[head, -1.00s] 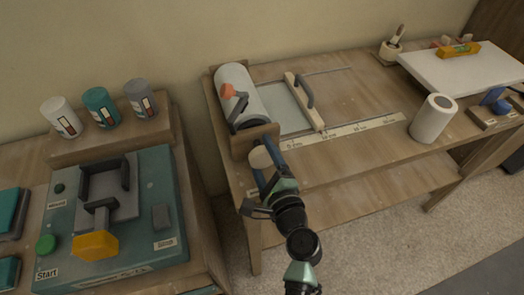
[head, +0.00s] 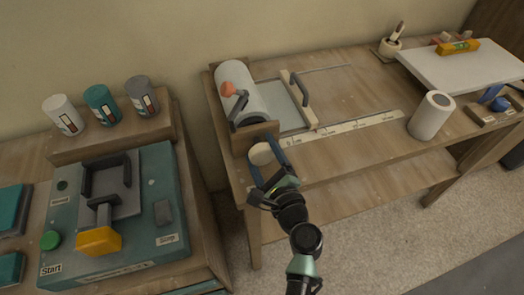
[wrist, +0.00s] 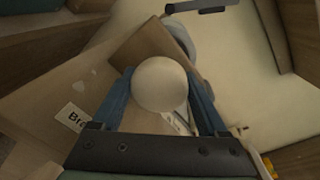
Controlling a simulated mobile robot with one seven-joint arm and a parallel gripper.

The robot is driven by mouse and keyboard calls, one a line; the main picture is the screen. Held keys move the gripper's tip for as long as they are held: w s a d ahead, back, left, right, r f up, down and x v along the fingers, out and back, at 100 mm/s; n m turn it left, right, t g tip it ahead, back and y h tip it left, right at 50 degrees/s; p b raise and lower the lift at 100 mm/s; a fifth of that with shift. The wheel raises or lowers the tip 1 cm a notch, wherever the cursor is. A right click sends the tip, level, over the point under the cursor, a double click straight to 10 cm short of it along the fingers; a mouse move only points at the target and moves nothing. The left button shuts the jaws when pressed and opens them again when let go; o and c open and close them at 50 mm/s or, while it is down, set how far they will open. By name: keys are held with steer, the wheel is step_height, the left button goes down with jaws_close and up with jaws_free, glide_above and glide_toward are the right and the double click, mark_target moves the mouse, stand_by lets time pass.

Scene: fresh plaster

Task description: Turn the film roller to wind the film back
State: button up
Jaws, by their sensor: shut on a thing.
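The film roller (head: 238,88) is a pale cylinder in a wooden stand at the left end of the bench. My gripper (head: 264,151) is shut on a round cream knob (head: 261,154) at the stand's near side. In the wrist view the cream knob (wrist: 159,85) sits between my two blue fingers. A label starting "Bra" (wrist: 74,116) lies beside it, partly hidden.
A white roll (head: 431,115) stands upright farther right. A teal machine (head: 112,215) and several small canisters (head: 101,103) are at left.

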steer(key=o, duration=1.3)
steer(key=v, duration=1.3)
steer(key=shift+f+b, duration=0.1)
steer(key=shift+b, duration=0.2)
